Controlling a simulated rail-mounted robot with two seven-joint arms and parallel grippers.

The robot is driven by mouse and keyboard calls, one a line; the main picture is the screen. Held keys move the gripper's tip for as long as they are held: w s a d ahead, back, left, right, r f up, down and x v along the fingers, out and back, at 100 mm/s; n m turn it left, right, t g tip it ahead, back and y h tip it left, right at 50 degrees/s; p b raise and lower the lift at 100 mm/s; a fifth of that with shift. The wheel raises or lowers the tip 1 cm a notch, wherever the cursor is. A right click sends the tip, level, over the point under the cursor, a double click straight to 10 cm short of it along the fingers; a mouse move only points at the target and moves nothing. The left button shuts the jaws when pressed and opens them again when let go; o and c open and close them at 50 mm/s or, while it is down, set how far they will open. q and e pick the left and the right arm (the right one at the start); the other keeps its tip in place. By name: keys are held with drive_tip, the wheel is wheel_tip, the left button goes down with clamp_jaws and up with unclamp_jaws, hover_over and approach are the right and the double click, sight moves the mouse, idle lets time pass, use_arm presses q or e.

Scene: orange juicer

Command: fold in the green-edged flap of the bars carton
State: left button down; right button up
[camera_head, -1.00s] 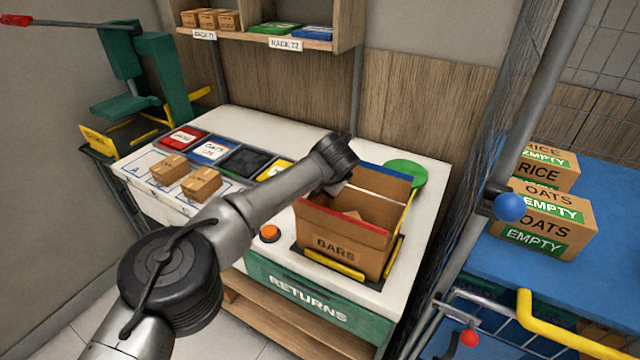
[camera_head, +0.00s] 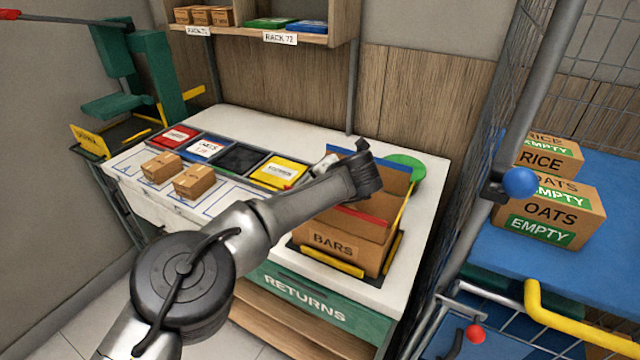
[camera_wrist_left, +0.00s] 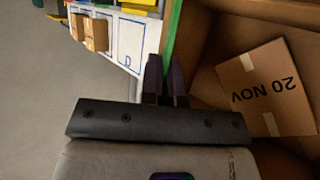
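The bars carton (camera_head: 332,244) stands open on the white table, with red, blue and yellow flap edges showing in the head view. My arm hides its left side there. In the left wrist view the green-edged flap (camera_wrist_left: 173,32) appears as a narrow upright strip left of the carton's inside. My left gripper (camera_wrist_left: 166,80) is at the near end of this strip, its two fingers close together. Whether they grip the flap or only touch it is unclear. A small box marked 20 NOV (camera_wrist_left: 262,90) lies inside the carton. My right gripper is out of view.
Yellow brackets (camera_head: 332,262) border the carton's base. Colored trays (camera_head: 240,159) and two small boxes (camera_head: 194,180) lie to the left. A green disc (camera_head: 408,165) is behind the carton. A post and mesh cage (camera_head: 545,90) stand at the right.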

use_arm(q)
drive_tip(key=c, duration=1.4)
unclamp_jaws()
drive_tip(key=shift+o, duration=0.3)
drive_tip(key=p+v, duration=0.1)
drive_tip(key=v, duration=1.3)
drive_tip(key=shift+p, duration=0.3)
drive_tip(key=shift+w, duration=0.1)
